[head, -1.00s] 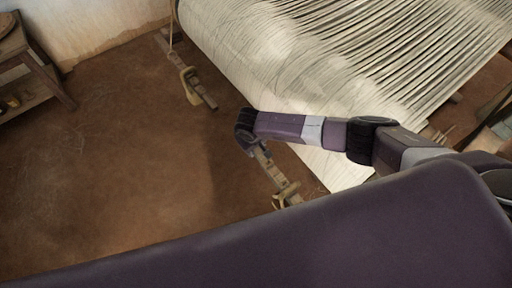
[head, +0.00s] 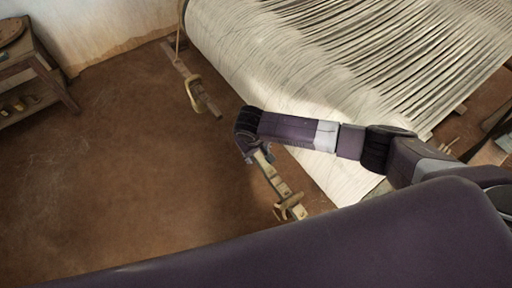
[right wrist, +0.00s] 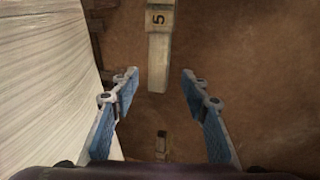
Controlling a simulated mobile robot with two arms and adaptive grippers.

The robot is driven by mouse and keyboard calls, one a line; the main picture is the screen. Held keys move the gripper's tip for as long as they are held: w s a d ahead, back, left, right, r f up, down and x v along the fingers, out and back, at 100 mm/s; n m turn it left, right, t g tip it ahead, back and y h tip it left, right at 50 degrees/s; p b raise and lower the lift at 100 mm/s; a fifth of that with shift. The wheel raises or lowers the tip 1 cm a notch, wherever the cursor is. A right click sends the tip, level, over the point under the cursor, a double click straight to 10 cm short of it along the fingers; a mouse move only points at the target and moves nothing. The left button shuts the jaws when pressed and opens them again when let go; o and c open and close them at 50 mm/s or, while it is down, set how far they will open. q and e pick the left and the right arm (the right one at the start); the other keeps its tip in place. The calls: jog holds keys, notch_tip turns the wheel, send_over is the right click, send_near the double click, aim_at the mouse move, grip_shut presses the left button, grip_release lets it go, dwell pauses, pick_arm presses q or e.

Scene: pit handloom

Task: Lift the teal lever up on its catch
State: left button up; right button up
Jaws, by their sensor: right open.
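My right gripper (head: 252,152) is at the near end of the loom, over the upper end of a notched wooden bar (head: 279,188). In the right wrist view its two blue-padded fingers (right wrist: 159,82) are apart. A small dark-topped piece (right wrist: 161,143) stands lower down in the same gap. I cannot make out a clearly teal lever in either view. Nothing is held. My left gripper is not in view.
The loom's wide cream warp (head: 300,70) fills the upper right, close beside my right arm. A second wooden bar with a rope loop (head: 193,82) stands farther back. A wooden shelf (head: 32,62) is at the far left. The brown floor (head: 130,170) between is clear.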

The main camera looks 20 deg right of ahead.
jog(key=shift+v, duration=2.8)
